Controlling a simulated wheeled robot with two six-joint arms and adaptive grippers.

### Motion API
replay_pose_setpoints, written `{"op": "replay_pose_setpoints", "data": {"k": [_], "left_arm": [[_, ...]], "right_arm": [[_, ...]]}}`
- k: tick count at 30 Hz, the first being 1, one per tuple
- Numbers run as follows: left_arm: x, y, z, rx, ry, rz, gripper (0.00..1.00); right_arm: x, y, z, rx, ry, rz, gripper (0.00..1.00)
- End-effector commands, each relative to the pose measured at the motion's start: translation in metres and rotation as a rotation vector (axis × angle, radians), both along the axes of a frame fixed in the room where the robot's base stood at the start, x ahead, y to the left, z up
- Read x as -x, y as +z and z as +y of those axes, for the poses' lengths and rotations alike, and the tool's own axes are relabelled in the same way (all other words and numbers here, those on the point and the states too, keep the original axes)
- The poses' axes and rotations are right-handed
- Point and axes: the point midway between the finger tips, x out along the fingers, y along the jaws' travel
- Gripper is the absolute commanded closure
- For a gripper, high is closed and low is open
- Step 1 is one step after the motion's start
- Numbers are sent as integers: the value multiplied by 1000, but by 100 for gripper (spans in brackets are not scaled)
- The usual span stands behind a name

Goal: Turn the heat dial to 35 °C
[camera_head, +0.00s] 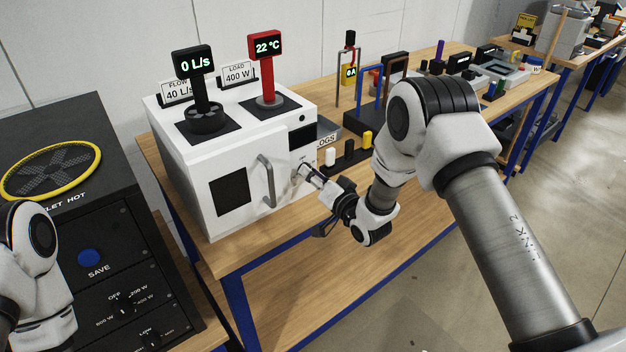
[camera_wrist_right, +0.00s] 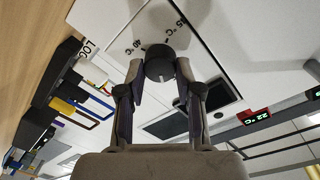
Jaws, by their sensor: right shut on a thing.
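The heat dial (camera_wrist_right: 160,65) is a round black knob on the front of the white oven-like box (camera_head: 177,155). In the right wrist view, labels 40 °C (camera_wrist_right: 132,47) and 35 °C (camera_wrist_right: 180,24) show around it. My right gripper (camera_head: 304,172) reaches the front of the box; in the right wrist view its fingers (camera_wrist_right: 162,74) sit on either side of the dial, shut on it. In the head view the gripper hides most of the dial. A red display (camera_head: 266,46) on top reads 22 °C. My left gripper is out of view.
A door handle (camera_head: 266,182) stands out left of my right gripper. White, black and yellow pegs (camera_head: 349,150) stand on the wooden bench just right of the box. A flow display (camera_head: 194,62) reads 0 L/s. A black cabinet (camera_head: 75,225) stands at the left.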

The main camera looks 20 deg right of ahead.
Motion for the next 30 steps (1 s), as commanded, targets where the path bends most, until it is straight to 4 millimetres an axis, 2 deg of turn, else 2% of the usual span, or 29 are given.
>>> {"op": "replay_pose_setpoints", "data": {"k": [18,30], "left_arm": [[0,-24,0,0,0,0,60],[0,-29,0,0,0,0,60]], "right_arm": [[-1,-2,-1,-541,1,196,100],[-1,-1,-2,-775,1,280,100]]}}
